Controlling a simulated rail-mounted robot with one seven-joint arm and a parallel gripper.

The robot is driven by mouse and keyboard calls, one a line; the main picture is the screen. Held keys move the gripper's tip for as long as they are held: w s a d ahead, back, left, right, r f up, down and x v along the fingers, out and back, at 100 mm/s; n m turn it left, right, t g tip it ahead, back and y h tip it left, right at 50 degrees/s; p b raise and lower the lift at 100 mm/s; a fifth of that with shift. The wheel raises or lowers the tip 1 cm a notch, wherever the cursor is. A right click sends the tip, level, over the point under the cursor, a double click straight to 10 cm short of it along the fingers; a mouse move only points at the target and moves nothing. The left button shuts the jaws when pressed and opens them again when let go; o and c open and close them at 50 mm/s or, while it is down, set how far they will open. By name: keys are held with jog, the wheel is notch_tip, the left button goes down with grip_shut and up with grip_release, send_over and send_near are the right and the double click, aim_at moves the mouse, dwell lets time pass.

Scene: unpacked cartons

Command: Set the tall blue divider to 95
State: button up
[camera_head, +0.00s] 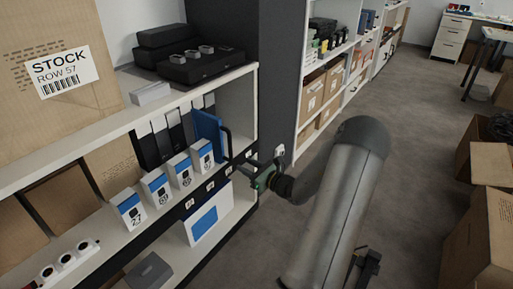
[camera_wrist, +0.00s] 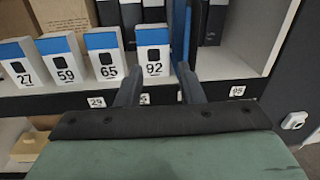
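The tall blue divider (camera_head: 207,134) stands upright on the middle shelf, just right of the carton marked 92 (camera_wrist: 154,55). In the wrist view the divider (camera_wrist: 179,30) is seen nearly edge-on, with a dark upright bar along its front that looks like a handle. The tag 95 (camera_wrist: 237,91) is on the shelf's front edge, to the right of the divider. My gripper (camera_wrist: 158,88) is open, its two fingers apart in front of the shelf. The right finger overlaps the divider's lower part in view; I cannot tell whether it touches. My gripper (camera_head: 255,170) also shows in the head view.
White-and-blue cartons 27, 59 and 65 (camera_wrist: 104,58) stand in a row left of carton 92. Dark binders (camera_wrist: 215,22) stand behind. A bare stretch of shelf (camera_wrist: 236,58) lies right of the divider, ending at the shelf's side wall. Brown cartons (camera_head: 480,230) stand on the floor at right.

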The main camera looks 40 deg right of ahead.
aim_at(231, 145)
jog(key=d+f+m+h, duration=0.2)
jog(key=d, duration=0.3)
jog(key=w+b, duration=0.1)
jog(key=w, duration=0.4)
jog(key=w+b, duration=0.1)
jog(key=w, duration=0.4)
jog(key=w+b, duration=0.2)
jog(key=w, duration=0.3)
jog(key=shift+w+r, duration=0.25)
jog(key=shift+w, duration=0.15)
grip_shut()
